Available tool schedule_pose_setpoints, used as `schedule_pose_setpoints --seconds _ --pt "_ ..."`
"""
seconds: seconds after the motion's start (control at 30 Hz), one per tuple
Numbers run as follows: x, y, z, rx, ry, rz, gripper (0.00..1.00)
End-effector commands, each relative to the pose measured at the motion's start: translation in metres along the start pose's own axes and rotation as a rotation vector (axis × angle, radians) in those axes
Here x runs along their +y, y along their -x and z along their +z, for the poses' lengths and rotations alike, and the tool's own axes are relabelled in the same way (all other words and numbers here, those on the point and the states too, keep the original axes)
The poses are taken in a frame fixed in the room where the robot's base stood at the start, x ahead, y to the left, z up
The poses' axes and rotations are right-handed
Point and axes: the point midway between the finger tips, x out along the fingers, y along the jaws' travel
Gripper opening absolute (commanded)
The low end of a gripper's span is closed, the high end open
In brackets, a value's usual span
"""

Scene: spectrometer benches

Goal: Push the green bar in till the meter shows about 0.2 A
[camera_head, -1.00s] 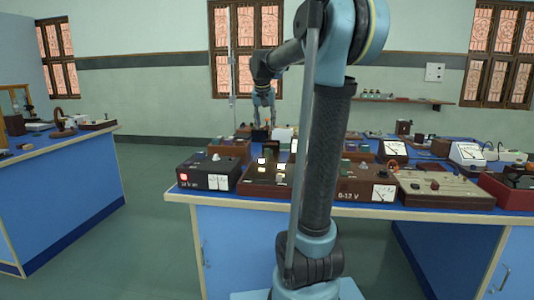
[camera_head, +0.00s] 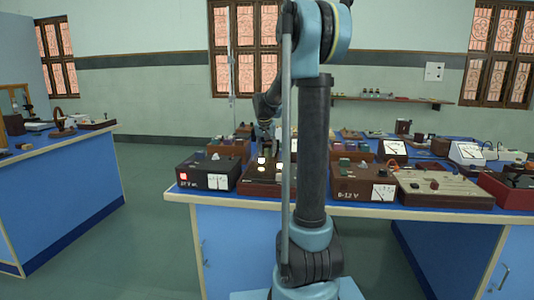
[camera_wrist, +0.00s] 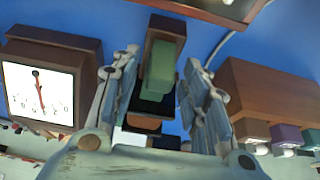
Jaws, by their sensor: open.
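The green bar (camera_wrist: 158,80) shows in the wrist view, set in a brown wooden block with dark parts beneath it. My gripper (camera_wrist: 161,57) is open, with one finger on each side of the bar in the picture; whether they touch it I cannot tell. A white-faced meter (camera_wrist: 40,95) in a brown case stands left of the fingers. Its needle lies near the middle of the scale; the value is too small to read. In the head view my gripper (camera_head: 266,133) is low over the bench, small and partly hidden, and I cannot make out the bar there.
A brown box (camera_wrist: 270,100) with coloured knobs stands close right of my fingers, and a wire runs behind on the blue bench top. In the head view, the bench holds a black power unit (camera_head: 205,172), a brown 0-12 V box (camera_head: 362,185) and a beige panel (camera_head: 445,190).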

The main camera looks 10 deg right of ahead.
Motion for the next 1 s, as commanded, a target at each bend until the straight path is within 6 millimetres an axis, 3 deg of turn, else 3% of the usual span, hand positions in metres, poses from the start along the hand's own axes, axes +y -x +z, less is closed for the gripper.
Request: schedule_pose_setpoints --seconds 0.4,0.6,0.8,1.0 --pt "0.001 -0.007 0.0 0.0 -0.001 0.0 0.42" --pt "0.002 -0.007 -0.001 0.0 -0.002 0.001 0.0" --pt "0.002 -0.008 -0.004 0.0 -0.003 0.001 0.0" --pt "0.002 -0.015 -0.021 0.0 -0.004 0.001 0.0"
